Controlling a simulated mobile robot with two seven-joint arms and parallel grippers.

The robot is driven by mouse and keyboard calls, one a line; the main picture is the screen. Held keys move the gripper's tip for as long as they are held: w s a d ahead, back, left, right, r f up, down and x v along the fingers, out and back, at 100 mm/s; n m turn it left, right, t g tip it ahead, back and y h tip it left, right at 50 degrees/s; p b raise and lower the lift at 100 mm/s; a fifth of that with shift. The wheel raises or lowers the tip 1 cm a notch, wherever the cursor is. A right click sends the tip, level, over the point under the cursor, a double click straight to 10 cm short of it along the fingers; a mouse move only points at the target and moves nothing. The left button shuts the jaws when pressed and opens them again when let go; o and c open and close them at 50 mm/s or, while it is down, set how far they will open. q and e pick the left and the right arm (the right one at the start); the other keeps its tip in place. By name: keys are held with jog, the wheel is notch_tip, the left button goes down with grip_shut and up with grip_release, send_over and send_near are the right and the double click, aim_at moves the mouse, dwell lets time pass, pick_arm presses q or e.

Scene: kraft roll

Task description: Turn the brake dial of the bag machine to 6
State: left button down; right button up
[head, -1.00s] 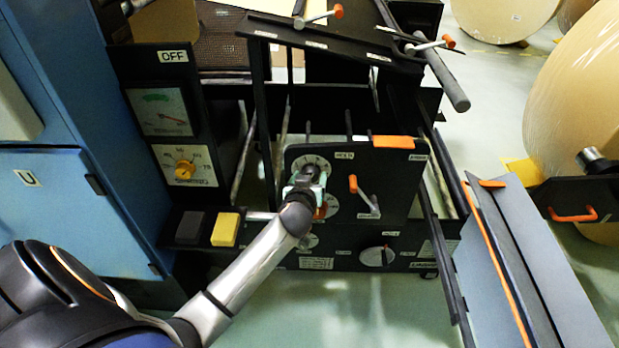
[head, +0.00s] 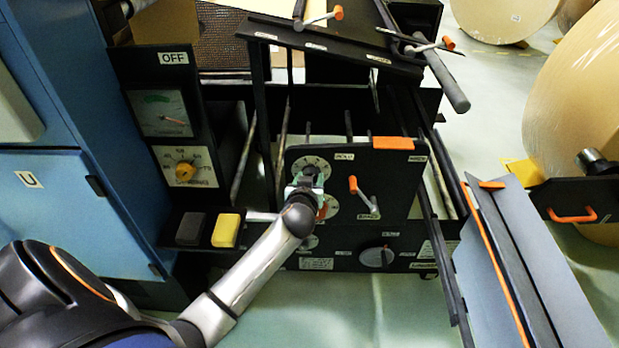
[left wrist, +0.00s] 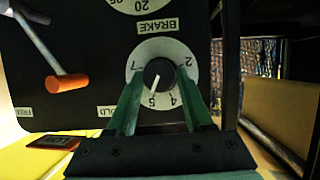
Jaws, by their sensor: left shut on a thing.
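The brake dial (head: 300,164) is the upper white dial on the black front panel in the head view. In the left wrist view the brake dial (left wrist: 177,46) appears upside down, with a dark round knob (left wrist: 158,72) at its centre. The knob's white pointer line is near 5, slightly toward the 7 side. The mark for 6 is hidden behind a finger. My left gripper (head: 306,178) is at this dial, its green fingers either side of the knob and shut on it; it also shows in the left wrist view (left wrist: 160,80). My right gripper is not in view.
A second white dial (head: 331,208) sits just below. An orange-tipped lever (head: 363,195) is to its right. A grey knob (head: 377,257) is lower on the machine. A yellow block (head: 226,230) lies to the left. Large kraft rolls (head: 580,105) stand at the right.

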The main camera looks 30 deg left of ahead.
pick_arm(q)
jog(key=m+y, duration=0.1)
jog(key=m+g+y, duration=0.1)
jog(key=m, duration=0.1)
jog(key=m+y, duration=0.1)
jog(key=m, duration=0.1)
jog(key=shift+w+d+f+g+y, duration=0.1)
jog(key=shift+w+d+g+y, duration=0.05)
jog(key=shift+d+g+y, duration=0.2)
jog(key=shift+m, duration=0.3)
dwell(0.4)
jog(key=shift+c, duration=1.5)
grip_release()
